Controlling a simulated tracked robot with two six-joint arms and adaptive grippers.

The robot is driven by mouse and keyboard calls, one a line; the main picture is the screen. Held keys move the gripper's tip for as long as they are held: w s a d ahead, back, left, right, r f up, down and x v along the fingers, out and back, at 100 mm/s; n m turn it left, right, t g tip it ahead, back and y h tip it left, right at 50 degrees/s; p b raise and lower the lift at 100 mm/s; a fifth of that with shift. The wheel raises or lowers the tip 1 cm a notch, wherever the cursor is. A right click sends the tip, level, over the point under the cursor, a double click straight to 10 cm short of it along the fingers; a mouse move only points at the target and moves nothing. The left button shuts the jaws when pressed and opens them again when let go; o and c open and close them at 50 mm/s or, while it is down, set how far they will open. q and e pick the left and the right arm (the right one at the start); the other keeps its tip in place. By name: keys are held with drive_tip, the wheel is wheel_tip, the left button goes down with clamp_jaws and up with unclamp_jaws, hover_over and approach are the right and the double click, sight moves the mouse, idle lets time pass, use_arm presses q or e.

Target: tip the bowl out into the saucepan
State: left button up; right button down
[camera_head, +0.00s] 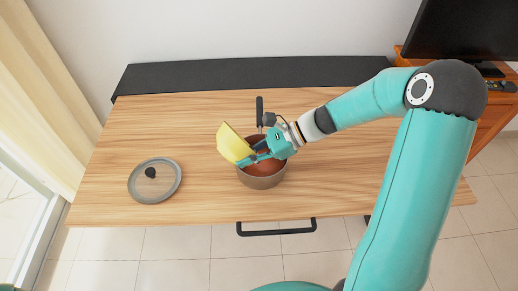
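A yellow bowl (234,145) is tilted steeply on its side at the left rim of the saucepan. My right gripper (255,152) is shut on the bowl's edge and holds it over the pan's left part. The saucepan (262,181) is brown with a dark handle (260,110) pointing to the back of the table. Its inside is partly hidden by the gripper and bowl, and I cannot tell what is in it. My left gripper is not in view.
The saucepan stands on a wooden table (205,185). A dark strip (250,73) runs along the back. A black bar (277,231) sits at the front edge. A screen (465,30) stands at the far right.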

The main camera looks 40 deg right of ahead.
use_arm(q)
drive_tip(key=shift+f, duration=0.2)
use_arm(e)
drive_tip(key=shift+d+r+y, duration=0.35)
drive_tip(key=shift+d+y, duration=0.05)
drive_tip(key=shift+y, duration=0.3)
drive_tip(key=shift+a+h, duration=0.2)
drive_tip(key=shift+h, duration=0.1)
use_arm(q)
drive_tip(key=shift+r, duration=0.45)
use_arm(e)
drive_tip(key=f+h, duration=0.1)
drive_tip(key=a+f+h, duration=0.1)
drive_tip(key=h, duration=0.1)
drive_tip(key=shift+a+n, duration=0.15)
drive_tip(key=shift+n, duration=0.25)
